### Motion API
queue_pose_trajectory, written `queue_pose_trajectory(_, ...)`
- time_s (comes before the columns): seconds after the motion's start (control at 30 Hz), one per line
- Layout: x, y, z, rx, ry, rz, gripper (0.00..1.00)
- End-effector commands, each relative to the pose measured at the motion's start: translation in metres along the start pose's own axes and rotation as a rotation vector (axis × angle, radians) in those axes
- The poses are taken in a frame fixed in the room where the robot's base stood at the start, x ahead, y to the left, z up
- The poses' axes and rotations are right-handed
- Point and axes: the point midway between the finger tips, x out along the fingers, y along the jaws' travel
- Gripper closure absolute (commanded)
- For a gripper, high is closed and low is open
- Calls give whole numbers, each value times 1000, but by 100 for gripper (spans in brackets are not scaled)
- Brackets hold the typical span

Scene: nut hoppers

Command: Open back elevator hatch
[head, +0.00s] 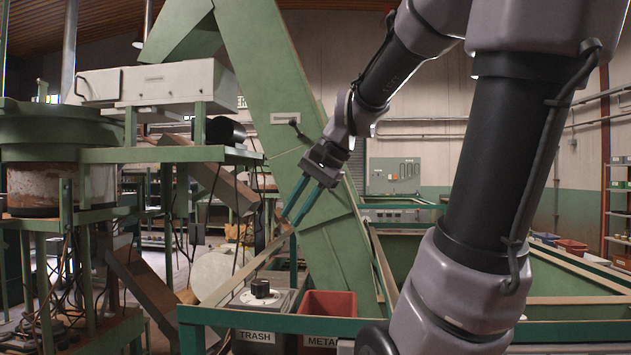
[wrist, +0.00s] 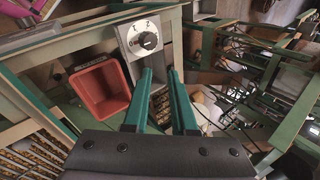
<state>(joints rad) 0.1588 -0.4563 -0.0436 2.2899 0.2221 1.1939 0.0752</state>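A tall green elevator (head: 262,75) rises at a slant through the middle of the head view. A small dark handle (head: 296,128) sticks out from its face, and panel seams show below it. I cannot tell for sure which panel is the back hatch. My gripper (head: 291,219) hangs in front of the elevator's lower part, below and apart from the handle, pointing down and to the left. Its two teal fingers are parted and nothing is between them. In the wrist view, my gripper (wrist: 161,72) is also empty; no hatch can be made out there.
Below the gripper are a red bin (head: 328,304) and a grey box with a black knob (head: 260,288), beside signs reading TRASH and METAL. Green frame rails (head: 270,322) cross in front. A white machine (head: 172,83) stands left, and green hoppers (head: 425,255) lie right.

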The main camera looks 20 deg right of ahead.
Motion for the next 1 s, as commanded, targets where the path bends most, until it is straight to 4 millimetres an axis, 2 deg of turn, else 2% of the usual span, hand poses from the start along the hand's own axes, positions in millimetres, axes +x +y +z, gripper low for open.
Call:
queue_pose_trajectory(0.03,2,-11,-19,119,-52,-21,75)
queue_pose_trajectory(0.17,2,-40,-67,416,-196,-110,75)
queue_pose_trajectory(0.33,-6,-67,-152,771,-379,-264,75)
queue_pose_trajectory(0.47,-17,-70,-229,1009,-518,-408,75)
queue_pose_trajectory(0.5,-22,-68,-252,1070,-557,-454,75)
queue_pose_trajectory(0.6,-33,-57,-305,1196,-648,-563,75)
queue_pose_trajectory(0.7,-43,-44,-343,1278,-718,-648,75)
queue_pose_trajectory(0.83,-51,-33,-369,1327,-767,-711,75)
queue_pose_trajectory(1.0,-48,-39,-373,1337,-783,-726,75)
